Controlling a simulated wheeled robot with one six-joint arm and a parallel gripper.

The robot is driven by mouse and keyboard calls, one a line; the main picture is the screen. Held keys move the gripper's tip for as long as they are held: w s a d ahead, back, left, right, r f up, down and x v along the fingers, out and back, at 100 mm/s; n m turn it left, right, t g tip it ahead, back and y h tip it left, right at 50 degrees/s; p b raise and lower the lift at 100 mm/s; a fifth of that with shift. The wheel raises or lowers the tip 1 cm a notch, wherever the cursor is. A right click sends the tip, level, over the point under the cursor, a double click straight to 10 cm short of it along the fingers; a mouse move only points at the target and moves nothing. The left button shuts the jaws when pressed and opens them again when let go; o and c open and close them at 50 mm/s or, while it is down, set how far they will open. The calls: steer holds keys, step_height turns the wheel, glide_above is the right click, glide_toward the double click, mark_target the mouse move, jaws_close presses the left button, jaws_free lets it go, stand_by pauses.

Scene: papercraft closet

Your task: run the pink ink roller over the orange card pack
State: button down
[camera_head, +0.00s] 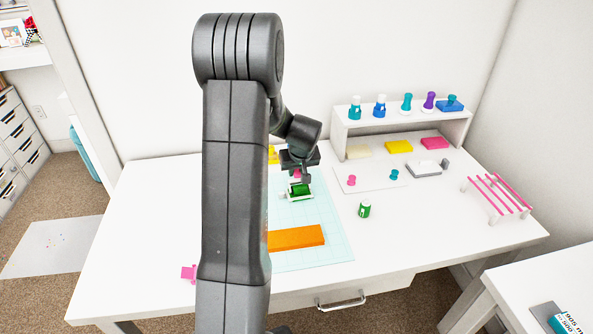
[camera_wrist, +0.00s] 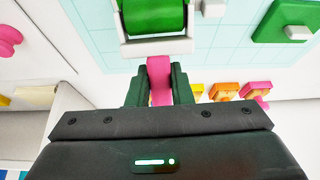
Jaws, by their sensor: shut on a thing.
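My gripper (camera_head: 298,176) is shut on the pink handle of the ink roller (camera_head: 299,190), whose drum is green in a pale frame. In the wrist view the pink handle (camera_wrist: 159,82) sits between my two fingers, and the green drum (camera_wrist: 153,17) is beyond them. The roller is over the pale blue grid mat (camera_head: 322,246); I cannot tell if it touches it. The orange card pack (camera_head: 296,237) lies on the mat's near part, in front of the roller and apart from it. My arm may hide its left end.
A small green bottle (camera_head: 364,209) stands right of the mat. A white shelf (camera_head: 404,122) with several stamps is at the back right. A pink-barred rack (camera_head: 497,194) stands at the right. A pink item (camera_head: 189,272) lies near the front left. The table's front right is clear.

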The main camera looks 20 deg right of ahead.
stand_by(0.6)
steer(key=shift+r+p, duration=0.3)
steer(key=shift+r, duration=0.3)
steer(key=shift+f+b, duration=0.75)
steer(key=shift+b, duration=0.2)
stand_by(1.2)
steer(key=shift+r+p, duration=1.6)
steer(key=shift+r, duration=1.5)
steer(key=shift+a, duration=0.1)
